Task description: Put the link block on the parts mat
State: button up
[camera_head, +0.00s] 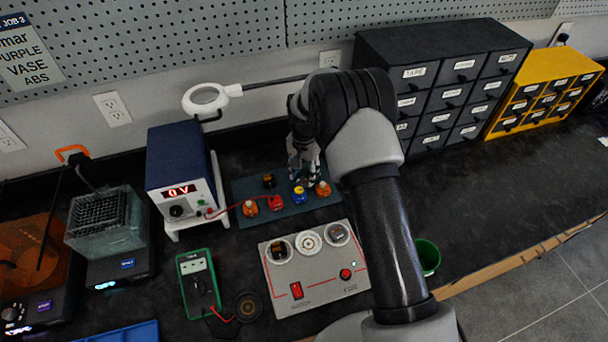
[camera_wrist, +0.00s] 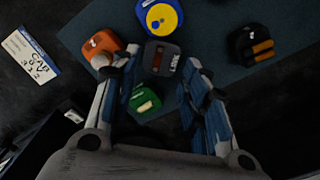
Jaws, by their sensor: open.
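The link block (camera_wrist: 162,58) is a small dark grey block with a label reading LINK. In the wrist view it appears to lie on the teal parts mat (camera_wrist: 216,70), between my fingertips. My gripper (camera_wrist: 165,66) is open, with a finger on either side of the block; I cannot tell if either finger touches it. In the head view my gripper (camera_head: 303,172) is low over the back right of the parts mat (camera_head: 240,189) and hides the link block.
Close by are a blue and yellow block (camera_wrist: 160,17), an orange block (camera_wrist: 101,46), a green block (camera_wrist: 144,102) and a black block (camera_wrist: 250,44). A power supply (camera_head: 180,175) stands left of the mat. A grey panel box (camera_head: 312,270) is in front; drawer cabinets (camera_head: 440,80) stand right.

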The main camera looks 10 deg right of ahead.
notch_tip(320, 180, up, 11)
jog(key=p, duration=0.3)
notch_tip(320, 180, up, 11)
jog(key=n+t, duration=0.1)
send_over(304, 180)
jog(key=s+d, duration=0.2)
jog(key=s, duration=0.2)
jog(key=s+d+r+n+t, duration=0.1)
jog(key=s+d+r+n, duration=0.15)
jog(key=s+r, duration=0.85)
jog(key=s+d+r+n+t, duration=0.1)
jog(key=s+d+n+t, duration=0.1)
jog(key=s, duration=1.9)
jog(key=shift+s+d+n+t, duration=0.3)
jog(key=shift+n, duration=0.35)
